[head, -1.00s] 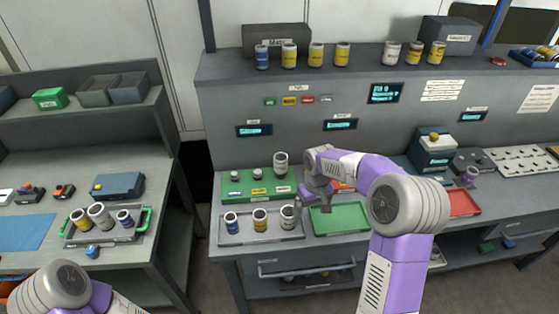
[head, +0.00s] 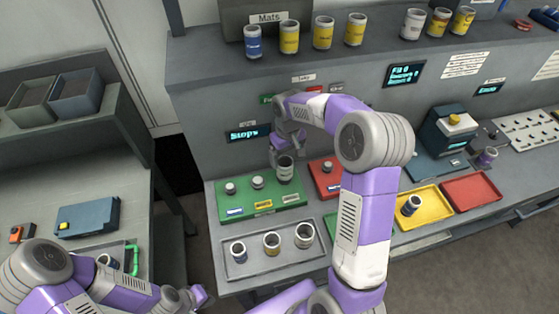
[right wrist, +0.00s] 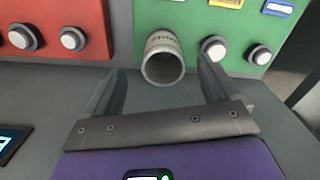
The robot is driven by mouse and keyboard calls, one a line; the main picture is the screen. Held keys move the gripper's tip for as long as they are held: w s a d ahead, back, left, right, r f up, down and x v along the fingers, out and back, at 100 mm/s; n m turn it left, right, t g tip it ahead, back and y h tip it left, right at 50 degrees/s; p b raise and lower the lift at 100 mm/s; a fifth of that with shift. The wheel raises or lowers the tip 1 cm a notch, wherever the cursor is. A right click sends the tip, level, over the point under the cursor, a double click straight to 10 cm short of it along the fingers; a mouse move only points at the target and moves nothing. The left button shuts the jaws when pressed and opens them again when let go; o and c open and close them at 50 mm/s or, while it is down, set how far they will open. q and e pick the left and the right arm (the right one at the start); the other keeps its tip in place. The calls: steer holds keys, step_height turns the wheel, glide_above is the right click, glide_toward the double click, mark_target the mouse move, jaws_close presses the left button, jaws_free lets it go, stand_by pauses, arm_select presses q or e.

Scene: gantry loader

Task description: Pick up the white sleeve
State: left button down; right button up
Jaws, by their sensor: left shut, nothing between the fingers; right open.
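A pale grey-white sleeve (head: 285,170) stands on the green board (head: 292,208) at the back bench. My right gripper (head: 287,150) is open just above and behind it, fingers pointing down. In the right wrist view the sleeve (right wrist: 163,62) shows its open mouth between the two spread fingertips, with no visible grip on it. Another white sleeve (head: 412,24) stands on the upper shelf. My left gripper (head: 192,298) is shut and empty at the lower left, well away from the sleeve.
Two pegs (head: 257,182) stand left of the sleeve on the green board; a red board (head: 325,180) is to its right. A grey tray (head: 268,270) with three sleeves lies in front. A yellow tray (head: 430,198) holds a blue-banded sleeve. Several sleeves line the shelf above.

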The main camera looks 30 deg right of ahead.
steer(key=f, duration=0.6)
steer(key=shift+w+a+f, duration=0.15)
steer(key=shift+w+f, duration=0.2)
steer(key=c, duration=1.5)
